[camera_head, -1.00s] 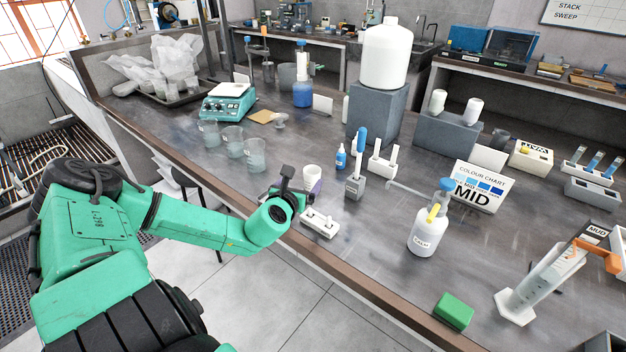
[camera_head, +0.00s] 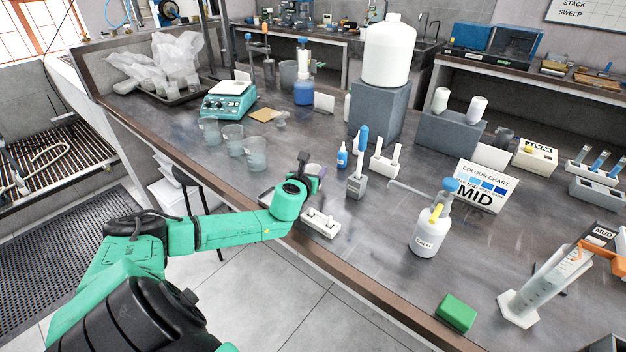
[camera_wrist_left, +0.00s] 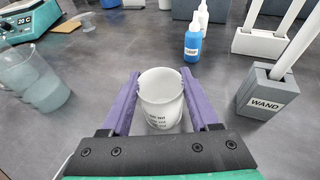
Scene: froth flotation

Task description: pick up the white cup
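The white cup (camera_wrist_left: 160,100) stands upright between the purple fingers of my left gripper in the left wrist view, with small dark print on its side. One finger is on each side of the cup, close to its rim, with narrow gaps beside its lower wall. My left gripper (camera_wrist_left: 161,88) is open around it. In the head view my left gripper (camera_head: 318,174) is low over the table's near edge and mostly hides the cup.
A white two-hole holder (camera_head: 320,223) sits just in front of the gripper. A grey block labelled WAND (camera_wrist_left: 268,92) stands to the right and a blue bottle (camera_wrist_left: 193,42) behind. A glass beaker (camera_wrist_left: 38,82) is to the left. A wash bottle (camera_head: 428,232) stands further right.

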